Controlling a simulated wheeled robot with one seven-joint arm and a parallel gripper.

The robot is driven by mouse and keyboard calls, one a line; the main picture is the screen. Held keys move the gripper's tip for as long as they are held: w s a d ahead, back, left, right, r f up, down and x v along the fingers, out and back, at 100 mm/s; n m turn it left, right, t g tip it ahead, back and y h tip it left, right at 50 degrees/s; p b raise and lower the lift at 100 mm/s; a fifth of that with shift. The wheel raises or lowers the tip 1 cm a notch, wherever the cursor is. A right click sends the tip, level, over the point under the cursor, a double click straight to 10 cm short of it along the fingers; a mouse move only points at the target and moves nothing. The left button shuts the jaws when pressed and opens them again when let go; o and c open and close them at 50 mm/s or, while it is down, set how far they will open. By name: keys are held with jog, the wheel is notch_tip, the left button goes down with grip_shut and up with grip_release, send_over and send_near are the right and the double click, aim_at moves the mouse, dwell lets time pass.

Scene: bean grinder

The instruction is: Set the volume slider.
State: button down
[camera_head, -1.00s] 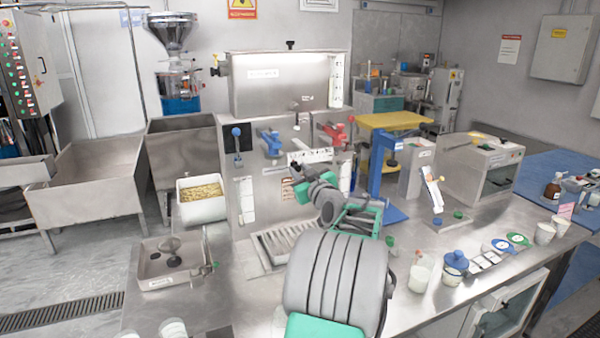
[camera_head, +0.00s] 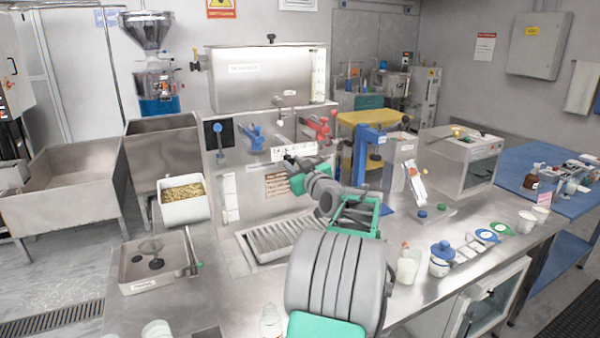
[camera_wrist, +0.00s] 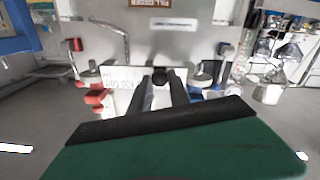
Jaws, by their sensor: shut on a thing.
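The volume slider (camera_head: 294,152) is a white labelled plate on the front of the steel machine, between the blue and red levers. In the wrist view its white plate (camera_wrist: 116,84) appears with upside-down print, and a small black knob (camera_wrist: 160,75) stands near its middle. My gripper (camera_wrist: 160,86) has its two dark fingers close together on the sides of this knob. In the head view my arm reaches up to the plate, and the fingers and knob cannot be made out there. The print is too blurred to read a setting.
The blue lever (camera_head: 252,137) and red lever (camera_head: 318,128) flank the plate closely. A drip grate (camera_head: 272,241) lies below. A blue and yellow press (camera_head: 366,145) stands right. Jars, including one with a blue lid (camera_head: 441,257), stand on the counter.

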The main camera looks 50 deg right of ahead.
jog(key=shift+s+d+f, duration=0.1)
jog(key=shift+d, duration=0.1)
jog(key=shift+a, duration=0.3)
jog(key=c, duration=1.2)
grip_release()
jog(key=shift+d, duration=0.1)
jog(key=b+v, duration=0.2)
jog(key=v, duration=0.5)
jog(key=shift+s, duration=0.3)
